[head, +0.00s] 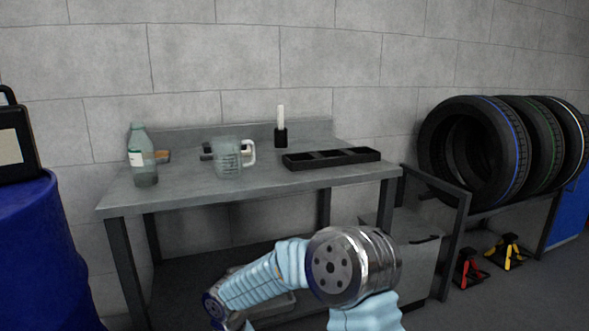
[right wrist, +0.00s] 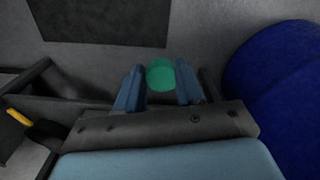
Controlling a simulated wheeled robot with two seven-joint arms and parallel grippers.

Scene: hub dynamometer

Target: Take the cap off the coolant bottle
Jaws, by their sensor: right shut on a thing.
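The coolant bottle (head: 144,162), pale green and see-through with a white label, stands upright at the left end of the workbench (head: 190,195). It is too small in the head view to tell for sure whether its neck is bare. In the right wrist view my right gripper (right wrist: 160,72) is shut on a round teal-green thing that looks like the cap (right wrist: 160,76), held between the two blue fingertips. No bottle shows beneath it there. My right arm crosses the lower middle of the head view, below the bench top. My left gripper is not in view.
A clear measuring jug (head: 228,160) stands right of the bottle. A black divided tray (head: 330,158) and a black holder with a white stick (head: 281,133) sit farther right. A blue drum (head: 45,250) stands at left. Tyres (head: 475,150) hang on a rack at right.

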